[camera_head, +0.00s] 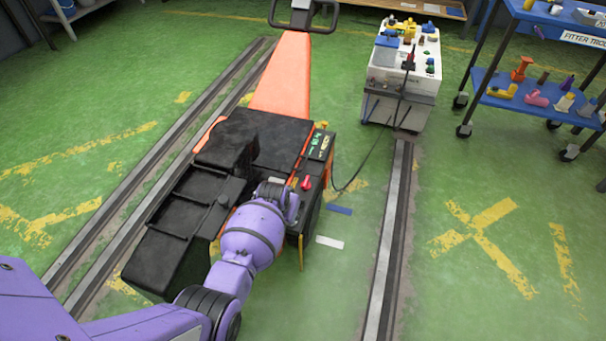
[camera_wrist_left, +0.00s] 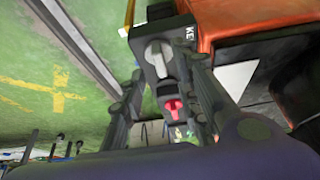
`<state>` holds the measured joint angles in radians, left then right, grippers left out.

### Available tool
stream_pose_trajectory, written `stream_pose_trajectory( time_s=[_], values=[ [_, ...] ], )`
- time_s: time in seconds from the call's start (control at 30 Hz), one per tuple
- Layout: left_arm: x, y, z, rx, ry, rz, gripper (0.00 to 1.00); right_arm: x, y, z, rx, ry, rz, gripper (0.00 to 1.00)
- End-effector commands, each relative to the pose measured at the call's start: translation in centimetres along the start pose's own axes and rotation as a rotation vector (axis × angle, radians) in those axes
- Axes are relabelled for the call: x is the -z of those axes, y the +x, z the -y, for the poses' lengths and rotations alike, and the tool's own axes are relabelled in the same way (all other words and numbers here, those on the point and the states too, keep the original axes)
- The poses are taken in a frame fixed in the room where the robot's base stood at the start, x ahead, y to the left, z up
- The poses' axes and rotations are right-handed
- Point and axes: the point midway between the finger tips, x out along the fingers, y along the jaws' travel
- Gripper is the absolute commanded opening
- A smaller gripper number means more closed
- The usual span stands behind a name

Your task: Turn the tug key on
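The tug is orange and black (camera_head: 283,78) and stands over the floor rails in the head view. In the left wrist view a grey key-like switch (camera_wrist_left: 159,55) sits on a dark panel beside a label whose visible letters read "KE". A red knob (camera_wrist_left: 173,106) sits below it, and it also shows in the head view (camera_head: 307,184). My left gripper (camera_wrist_left: 166,68) is open, its two fingers on either side of the panel around the grey switch. Contact cannot be told. In the head view my purple arm hides most of the gripper and the switch. My right gripper is not in view.
A white cabinet (camera_head: 396,72) with a cable running to the tug stands behind right. A blue trolley (camera_head: 505,88) with tools stands at the far right. Floor rails (camera_head: 390,235) run on both sides; green floor at right is clear.

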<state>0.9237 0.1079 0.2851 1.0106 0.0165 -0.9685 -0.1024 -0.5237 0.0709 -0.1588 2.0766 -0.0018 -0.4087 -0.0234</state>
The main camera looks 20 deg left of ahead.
Motion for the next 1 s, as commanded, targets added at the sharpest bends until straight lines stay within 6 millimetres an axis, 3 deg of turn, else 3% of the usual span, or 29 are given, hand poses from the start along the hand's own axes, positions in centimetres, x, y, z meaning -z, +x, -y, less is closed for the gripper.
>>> stream_pose_trajectory(
  time_s=[0.3,0.5,1.0],
  values=[
    [0.0,-5.3,0.0,0.001,0.0,-0.002,0.3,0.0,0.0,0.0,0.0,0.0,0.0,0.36],
    [0.0,-7.8,0.0,0.0,0.0,0.0,0.3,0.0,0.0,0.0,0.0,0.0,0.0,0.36],
    [0.0,-8.7,0.0,0.0,0.001,0.001,0.3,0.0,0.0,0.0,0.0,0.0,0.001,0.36]
  ],
)
